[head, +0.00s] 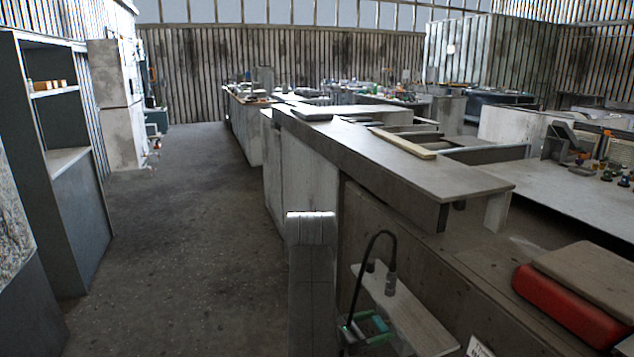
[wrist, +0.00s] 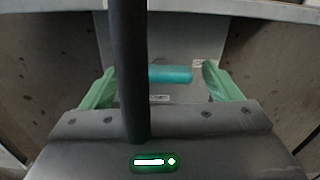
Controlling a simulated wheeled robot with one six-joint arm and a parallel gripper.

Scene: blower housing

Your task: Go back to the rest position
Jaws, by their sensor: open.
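My gripper (head: 368,326) is low in the head view, right of the middle, beside the bench and partly cut off by the lower edge. In the wrist view my gripper (wrist: 158,78) has its two green fingers wide apart. A teal cylinder (wrist: 170,74) shows between and beyond the fingers, over a grey surface. No contact between the fingers and the cylinder is visible. A black cable crosses the wrist view and hides part of the scene near the left finger.
A long bench (head: 400,165) runs away on the right, with a red case (head: 570,305) at its near end. A pale narrow board (head: 405,312) is close to my gripper. A shelf unit (head: 75,200) stands left. The aisle floor (head: 185,210) is clear.

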